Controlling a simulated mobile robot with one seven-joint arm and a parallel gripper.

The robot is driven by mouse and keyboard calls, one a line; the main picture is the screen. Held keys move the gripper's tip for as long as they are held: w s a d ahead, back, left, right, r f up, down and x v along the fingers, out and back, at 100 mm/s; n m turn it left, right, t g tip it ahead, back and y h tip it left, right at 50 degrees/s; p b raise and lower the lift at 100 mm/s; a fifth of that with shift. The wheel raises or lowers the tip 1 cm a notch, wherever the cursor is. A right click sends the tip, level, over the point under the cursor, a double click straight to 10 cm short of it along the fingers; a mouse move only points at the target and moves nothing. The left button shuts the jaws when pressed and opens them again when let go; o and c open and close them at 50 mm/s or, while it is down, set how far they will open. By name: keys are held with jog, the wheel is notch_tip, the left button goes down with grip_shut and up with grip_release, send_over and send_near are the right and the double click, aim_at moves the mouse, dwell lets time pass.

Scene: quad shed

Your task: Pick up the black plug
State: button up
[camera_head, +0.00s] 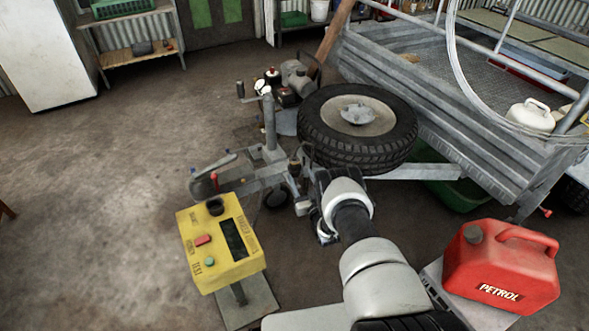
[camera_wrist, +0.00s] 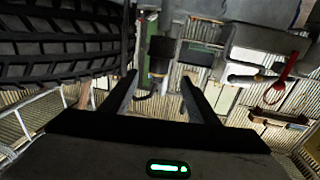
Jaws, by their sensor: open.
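The black plug (camera_wrist: 161,47) appears as a dark cylinder in the wrist view, beside grey metal of the trailer's drawbar. It lies ahead of my gripper (camera_wrist: 158,77), roughly centred between the two dark fingers. The fingers are open and hold nothing. I cannot tell how far the plug is from the fingertips. In the head view a small dark cylinder stands on the drawbar (camera_head: 262,180), just left of my gripper, and seems to be the same plug. My wrist partly covers that area.
A trailer tyre (camera_head: 358,125) is close behind my gripper; its tread also fills the upper left of the wrist view (camera_wrist: 60,45). A yellow tester box (camera_head: 222,243) stands at front left. A red petrol can (camera_head: 500,267) is at right. Open floor lies left.

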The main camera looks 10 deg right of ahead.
aim_at(296, 167)
jog(key=w, duration=0.2)
jog(key=w+b, duration=0.1)
jog(key=w, duration=0.1)
jog(key=shift+a, duration=0.3)
jog(key=w+b, duration=0.2)
jog(key=w, duration=0.1)
jog(key=w+f, duration=0.1)
jog(key=shift+w+a+b, duration=0.2)
jog(key=shift+a+b, duration=0.05)
jog(key=shift+b, duration=0.15)
jog(key=shift+w+r, duration=0.1)
jog(key=shift+w, duration=0.3)
jog(key=c, duration=1.2)
jog(key=shift+r, duration=0.1)
notch_tip(296, 167, up, 10)
jog(key=p, duration=0.4)
